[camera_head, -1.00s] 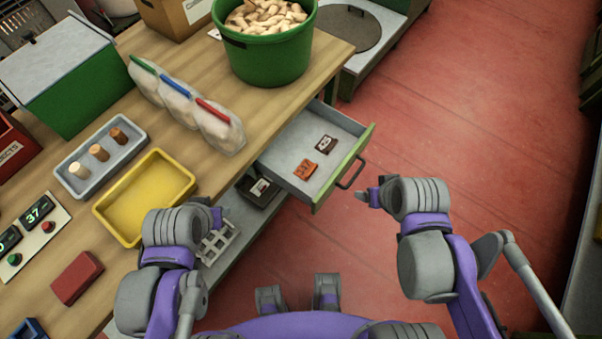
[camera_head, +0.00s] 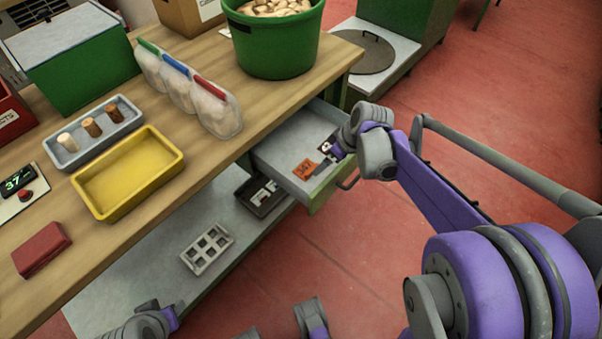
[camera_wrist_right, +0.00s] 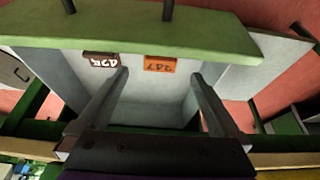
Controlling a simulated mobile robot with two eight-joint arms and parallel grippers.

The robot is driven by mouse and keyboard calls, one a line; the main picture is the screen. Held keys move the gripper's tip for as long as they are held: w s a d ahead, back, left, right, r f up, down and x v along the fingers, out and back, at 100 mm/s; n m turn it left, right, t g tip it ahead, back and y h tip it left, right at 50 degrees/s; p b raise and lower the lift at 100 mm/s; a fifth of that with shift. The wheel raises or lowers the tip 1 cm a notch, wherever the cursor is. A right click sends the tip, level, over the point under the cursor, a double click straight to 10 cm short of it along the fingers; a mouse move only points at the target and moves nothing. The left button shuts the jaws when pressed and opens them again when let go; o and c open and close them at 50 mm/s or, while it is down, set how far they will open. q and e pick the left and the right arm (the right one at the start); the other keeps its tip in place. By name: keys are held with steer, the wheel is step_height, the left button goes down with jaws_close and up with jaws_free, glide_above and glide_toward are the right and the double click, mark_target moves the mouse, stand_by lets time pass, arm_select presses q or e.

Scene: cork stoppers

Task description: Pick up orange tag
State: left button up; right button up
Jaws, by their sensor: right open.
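The orange tag (camera_head: 305,169) with dark print lies flat in the open drawer (camera_head: 283,150). In the right wrist view the orange tag (camera_wrist_right: 160,65) shows between the two finger lines, beyond the tips. My right gripper (camera_head: 322,163) reaches over the drawer's front edge, right beside the orange tag; its fingers (camera_wrist_right: 161,75) are apart with nothing between them. A dark brown tag lies near it in the drawer, partly covered by the gripper in the head view, and shows in the right wrist view (camera_wrist_right: 101,60). My left gripper (camera_head: 172,318) is at the bottom left, its jaws unclear.
The green drawer front (camera_head: 335,183) with its handle stands below my right wrist. A green bucket of corks (camera_head: 277,45), a yellow tray (camera_head: 82,182) and clear bags stand on the bench above. A grey rack (camera_head: 207,249) lies on the lower shelf.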

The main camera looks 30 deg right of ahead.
mark_target(306, 167)
steer(key=b+x, duration=0.1)
steer(key=x, duration=0.3)
steer(key=shift+f, duration=0.1)
steer(key=b+x, duration=0.1)
steer(key=x, duration=0.4)
steer(key=shift+w+a+b, duration=0.2)
steer(key=shift+w+b, duration=0.1)
steer(key=c, duration=1.1)
